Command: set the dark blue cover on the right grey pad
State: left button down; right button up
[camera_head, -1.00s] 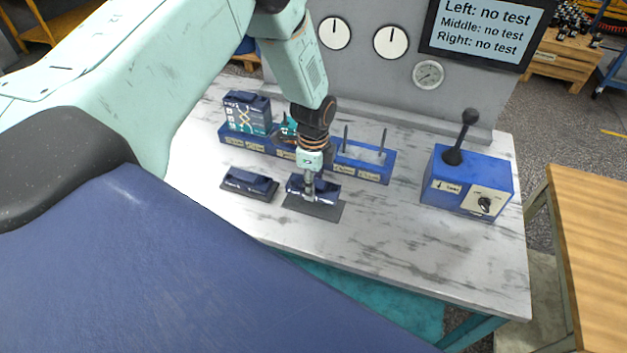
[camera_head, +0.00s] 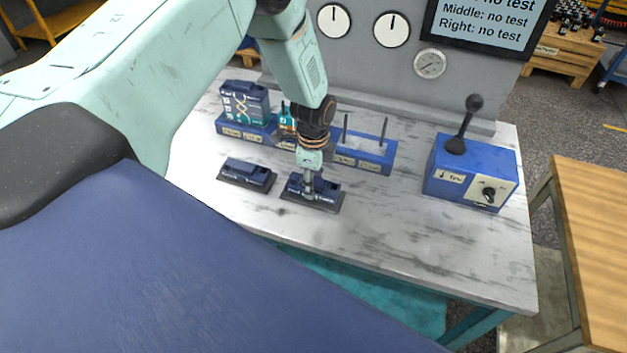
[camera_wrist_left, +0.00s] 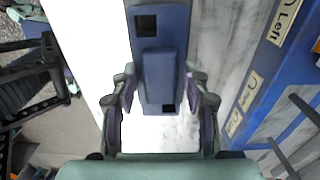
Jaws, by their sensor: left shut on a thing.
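My left gripper (camera_head: 308,187) points down and is shut on a dark blue cover (camera_head: 327,193). The cover is low over the right grey pad (camera_head: 312,207), with only thin edges of the pad showing around it. I cannot tell whether they touch. In the left wrist view the cover (camera_wrist_left: 160,75) lies between the two fingers of the left gripper (camera_wrist_left: 163,92). A second dark blue cover (camera_head: 246,173) sits on the left grey pad (camera_head: 245,184). My right gripper is not in view.
A blue lever box (camera_head: 468,172) stands at right. The marble tabletop (camera_head: 400,235) is clear in front.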

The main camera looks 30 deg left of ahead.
pick_arm(q)
jog(key=shift+f+b, duration=0.55)
dwell(0.4)
jog(key=c, duration=0.6)
grip_release()
notch_tip(320, 180, up, 12)
jog(key=shift+s+a, duration=0.1)
